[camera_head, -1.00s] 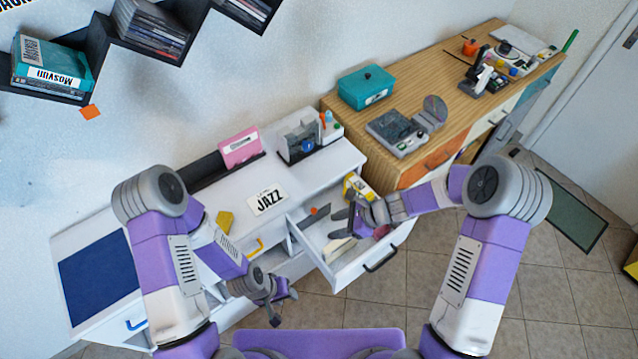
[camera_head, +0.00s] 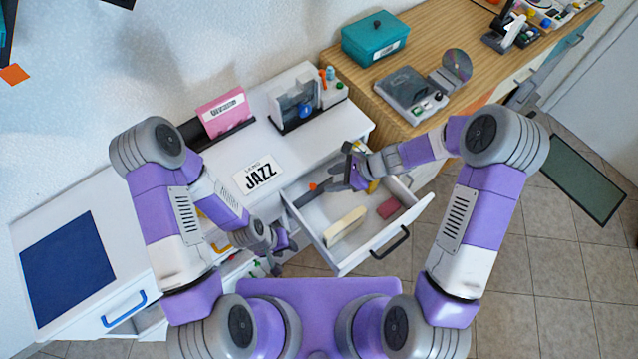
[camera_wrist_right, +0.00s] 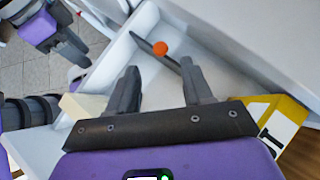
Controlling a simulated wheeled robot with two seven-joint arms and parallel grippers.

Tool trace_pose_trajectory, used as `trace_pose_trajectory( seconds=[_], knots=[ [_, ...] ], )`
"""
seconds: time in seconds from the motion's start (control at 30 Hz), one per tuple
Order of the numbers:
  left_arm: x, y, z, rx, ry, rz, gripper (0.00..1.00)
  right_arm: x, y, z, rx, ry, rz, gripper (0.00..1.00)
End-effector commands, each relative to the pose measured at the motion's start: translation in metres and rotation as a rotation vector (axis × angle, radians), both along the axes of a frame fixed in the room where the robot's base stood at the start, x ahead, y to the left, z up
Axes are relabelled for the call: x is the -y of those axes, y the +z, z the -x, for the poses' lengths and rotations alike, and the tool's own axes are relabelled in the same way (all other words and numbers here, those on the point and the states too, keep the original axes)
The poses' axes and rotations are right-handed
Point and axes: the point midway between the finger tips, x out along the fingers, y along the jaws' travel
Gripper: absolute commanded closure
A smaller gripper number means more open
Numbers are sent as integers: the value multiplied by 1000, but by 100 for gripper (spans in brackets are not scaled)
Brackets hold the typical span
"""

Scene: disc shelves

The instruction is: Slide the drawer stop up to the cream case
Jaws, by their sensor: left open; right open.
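The drawer stop is a dark strip with an orange knob (camera_head: 313,187), lying across the open white drawer. Its knob shows in the right wrist view (camera_wrist_right: 160,48), just beyond the fingertips. The cream case (camera_head: 345,227) lies in the drawer nearer its front, apart from the stop. It also shows partly in the right wrist view (camera_wrist_right: 82,104), left of the fingers. My right gripper (camera_head: 340,174) is open and empty over the back of the drawer, hiding part of the stop. My left gripper (camera_head: 284,242) is open and empty, left of the drawer.
A reddish block (camera_head: 389,208) lies at the drawer's right side. A yellow box (camera_wrist_right: 283,122) is close beside the right gripper. The white drawer front with a dark handle (camera_head: 390,243) sticks out. A JAZZ card (camera_head: 258,174) lies on the white top.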

Motion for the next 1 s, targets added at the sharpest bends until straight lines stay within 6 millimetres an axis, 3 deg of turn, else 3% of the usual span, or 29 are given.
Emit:
trace_pose_trajectory(
  seconds=[0.4,0.77,1.0],
  knots=[
    [0,-18,0,0,0,0,57,-42,-43,-6,-1,3,-1,50],
    [0,-19,0,0,0,0,57,-46,-45,-7,0,1,-1,50],
    [0,-19,0,0,0,0,57,-46,-45,-7,0,1,-1,87]
  ],
)
